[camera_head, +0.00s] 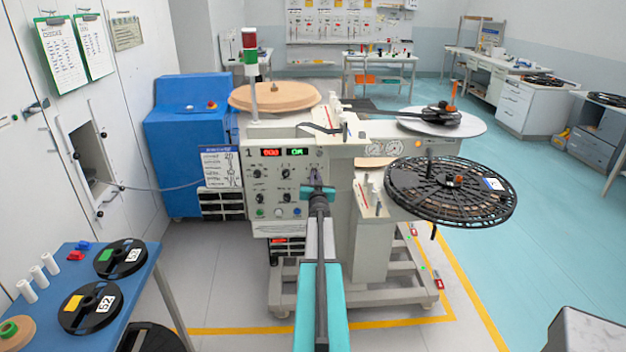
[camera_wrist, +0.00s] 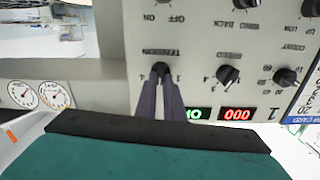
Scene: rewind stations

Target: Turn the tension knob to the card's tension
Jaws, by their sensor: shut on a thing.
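The tension knob (camera_wrist: 160,68) is a dark knob on the pale control panel, under a label reading TENSION, which appears upside down in the wrist view. My gripper (camera_wrist: 162,80) is shut on this knob, one finger on each side. The numbers 1 and 4 flank the knob; its pointer setting is hard to read behind the fingers. In the head view my gripper (camera_head: 317,180) reaches the panel's upper right and largely covers the knob. The card (camera_head: 220,166), white with a blue header, hangs left of the panel; its text is too small to read.
Other knobs (camera_wrist: 228,75) sit close beside it. A red digit display (camera_wrist: 238,114) and a small green display are lit on the panel. A black reel (camera_head: 450,190) juts out at the right. A blue table (camera_head: 140,275) with spools stands at the lower left.

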